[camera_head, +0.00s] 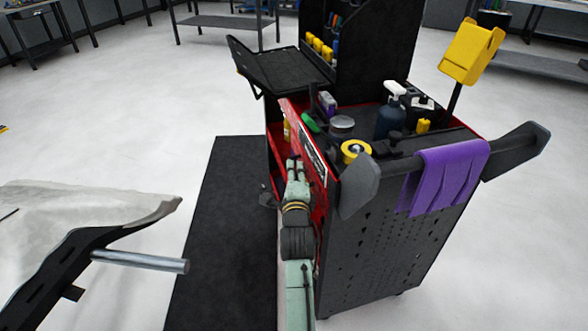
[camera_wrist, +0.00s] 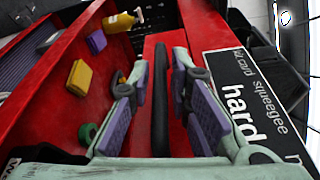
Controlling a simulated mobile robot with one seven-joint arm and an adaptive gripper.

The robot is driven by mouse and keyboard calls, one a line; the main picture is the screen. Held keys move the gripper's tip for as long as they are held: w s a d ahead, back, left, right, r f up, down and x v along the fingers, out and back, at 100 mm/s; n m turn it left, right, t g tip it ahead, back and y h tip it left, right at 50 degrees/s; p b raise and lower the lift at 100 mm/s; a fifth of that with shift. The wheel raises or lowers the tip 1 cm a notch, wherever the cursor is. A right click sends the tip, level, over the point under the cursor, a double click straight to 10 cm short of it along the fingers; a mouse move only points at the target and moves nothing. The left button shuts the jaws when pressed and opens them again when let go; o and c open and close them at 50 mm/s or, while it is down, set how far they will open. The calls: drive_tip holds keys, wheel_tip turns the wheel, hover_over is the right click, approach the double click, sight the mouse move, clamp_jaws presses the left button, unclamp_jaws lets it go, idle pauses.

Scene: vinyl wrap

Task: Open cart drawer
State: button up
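The black tool cart (camera_head: 385,235) stands right of centre in the head view, with red drawer fronts on its left side. My gripper (camera_head: 294,168) is at that side, partly hidden by my own arm. In the wrist view, my gripper (camera_wrist: 160,68) is open, with one purple-padded finger on each side of a black bar handle (camera_wrist: 160,105) on a red drawer front (camera_wrist: 178,30). Narrow gaps show between fingers and handle. A black label (camera_wrist: 250,95) reading "hard" and "squeegees" lies right of the handle.
In the wrist view, a red compartment (camera_wrist: 110,45) at left holds a yellow bottle (camera_wrist: 118,22), a yellow block (camera_wrist: 80,78) and a purple block (camera_wrist: 97,41). A purple cloth (camera_head: 445,175) hangs on the cart's end.

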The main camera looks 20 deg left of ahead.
drive_tip(key=shift+w+a, duration=0.15)
drive_tip(key=shift+w, duration=0.2)
drive_tip(key=shift+c, duration=0.4)
clamp_jaws()
